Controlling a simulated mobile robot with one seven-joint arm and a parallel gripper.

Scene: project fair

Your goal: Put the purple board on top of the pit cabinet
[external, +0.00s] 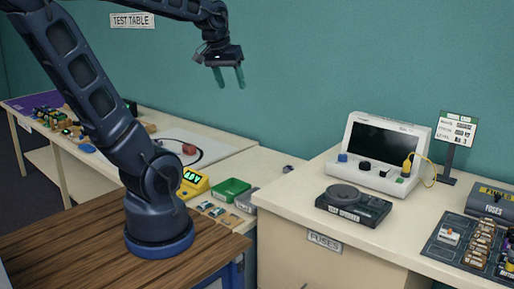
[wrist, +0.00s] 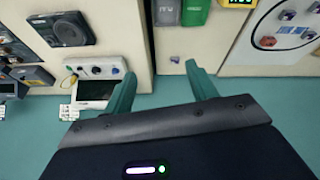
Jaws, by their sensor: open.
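A flat purple surface (external: 36,103) shows at the far left end of the long table in the external view. It may be the purple board, but it is too small and partly covered to tell. No cabinet is marked as the pit cabinet. The nearest candidate is the cream cabinet (external: 290,235) with a FUSES label, at front right. My gripper (external: 230,80) is raised in front of the teal wall, its two green fingers apart and empty. In the wrist view my gripper (wrist: 160,76) has nothing between its fingers.
A white tester with a screen (external: 383,150), a black round-topped device (external: 353,207) and a fuse board (external: 465,245) stand on the right cabinet. A green tray (external: 230,189) and yellow meter (external: 194,181) sit on the long table. The air around my gripper is clear.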

